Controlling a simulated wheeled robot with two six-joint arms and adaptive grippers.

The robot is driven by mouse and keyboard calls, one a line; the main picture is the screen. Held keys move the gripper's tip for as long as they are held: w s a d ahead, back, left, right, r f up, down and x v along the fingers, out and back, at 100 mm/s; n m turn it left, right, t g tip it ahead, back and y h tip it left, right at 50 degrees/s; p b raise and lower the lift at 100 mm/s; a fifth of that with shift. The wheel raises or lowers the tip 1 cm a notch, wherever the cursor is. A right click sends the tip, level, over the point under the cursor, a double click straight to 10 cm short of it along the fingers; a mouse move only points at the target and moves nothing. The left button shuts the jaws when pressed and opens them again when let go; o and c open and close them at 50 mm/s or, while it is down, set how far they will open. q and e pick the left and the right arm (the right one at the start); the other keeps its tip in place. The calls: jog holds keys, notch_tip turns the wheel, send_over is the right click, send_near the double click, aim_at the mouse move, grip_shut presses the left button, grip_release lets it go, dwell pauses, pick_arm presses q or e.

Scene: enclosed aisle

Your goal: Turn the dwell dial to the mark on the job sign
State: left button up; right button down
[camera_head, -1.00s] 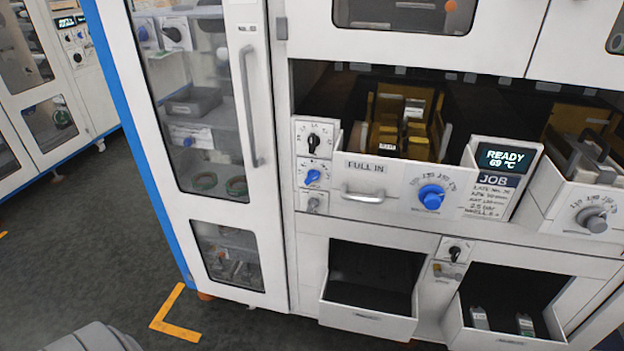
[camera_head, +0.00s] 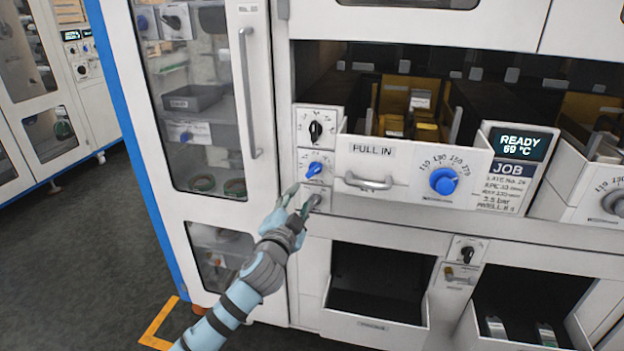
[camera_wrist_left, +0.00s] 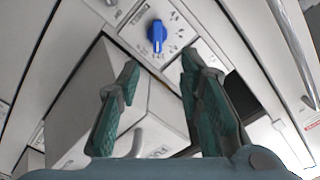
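A small blue dial (camera_head: 314,170) sits in the middle of a narrow white panel left of the "PULL IN" drawer, its label too small to read. It also shows in the left wrist view (camera_wrist_left: 157,34), just beyond and between my fingertips, not touched. A larger blue dial (camera_head: 443,181) with a numbered scale is on the drawer front. The job sign (camera_head: 507,182) stands right of it under a "READY" display; its small lines are hard to read. My left gripper (camera_head: 297,201) is open and empty, just below and left of the small blue dial. My right gripper is not in view.
A black knob (camera_head: 315,131) is above the small blue dial; a grey knob (camera_head: 313,201) is below, close to my left gripper. A glass-doored cabinet (camera_head: 205,100) stands left. An open bin (camera_head: 374,327) is below.

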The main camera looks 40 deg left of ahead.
aim_at(313, 173)
pick_arm(q)
jog(key=x, duration=0.6)
jog(key=b+x, duration=0.1)
jog(key=x, duration=0.6)
jog(key=shift+w+d+f, duration=0.15)
jog(key=shift+f, duration=0.05)
jog(key=shift+w+r+b, duration=0.1)
jog(key=shift+w+b, duration=0.2)
jog(key=shift+w, duration=0.1)
jog(key=shift+c, duration=0.4)
grip_shut()
